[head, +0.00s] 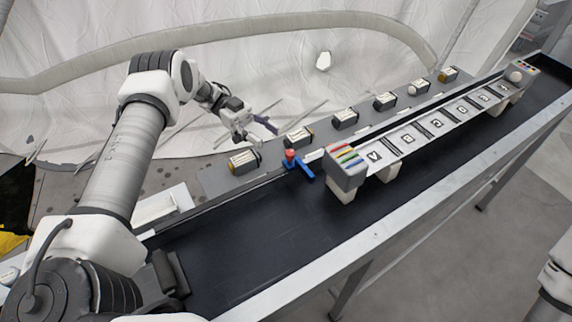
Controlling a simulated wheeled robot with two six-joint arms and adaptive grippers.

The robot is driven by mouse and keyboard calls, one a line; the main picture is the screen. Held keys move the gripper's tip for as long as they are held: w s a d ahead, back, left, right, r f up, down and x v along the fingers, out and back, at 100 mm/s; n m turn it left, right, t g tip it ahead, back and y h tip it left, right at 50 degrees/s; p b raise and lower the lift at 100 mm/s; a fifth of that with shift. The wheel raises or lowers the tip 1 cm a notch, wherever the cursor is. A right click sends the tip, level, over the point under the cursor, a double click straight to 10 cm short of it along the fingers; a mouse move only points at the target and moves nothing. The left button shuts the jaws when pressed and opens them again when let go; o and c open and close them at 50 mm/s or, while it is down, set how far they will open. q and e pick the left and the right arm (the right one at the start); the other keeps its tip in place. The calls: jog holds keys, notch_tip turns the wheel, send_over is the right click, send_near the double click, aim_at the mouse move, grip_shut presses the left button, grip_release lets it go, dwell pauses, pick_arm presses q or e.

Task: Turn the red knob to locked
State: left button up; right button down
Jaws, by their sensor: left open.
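The red knob (290,154) is a small red piece beside a blue lever-like part (300,169), on the near side of the grey strip along the conveyor. Its marking and exact turn are too small to read. My left gripper (262,132) is open and empty, up and to the left of the knob in the picture and apart from it. My right gripper is out of view; only part of my right arm shows at the lower right edge.
Several small dark boxes, such as one (299,137) near the knob, stand along the grey strip. A block with coloured stripes (346,165) ends a raised row of lettered tiles (409,139). The near conveyor belt (265,235) is clear. White tent fabric hangs behind.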

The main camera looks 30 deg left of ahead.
aim_at(290, 156)
pick_arm(q)
jog(key=p+x, duration=0.3)
jog(key=x, duration=0.5)
jog(key=shift+s+p, duration=0.15)
jog(key=shift+p, duration=0.2)
jog(key=shift+f, duration=0.1)
grip_shut()
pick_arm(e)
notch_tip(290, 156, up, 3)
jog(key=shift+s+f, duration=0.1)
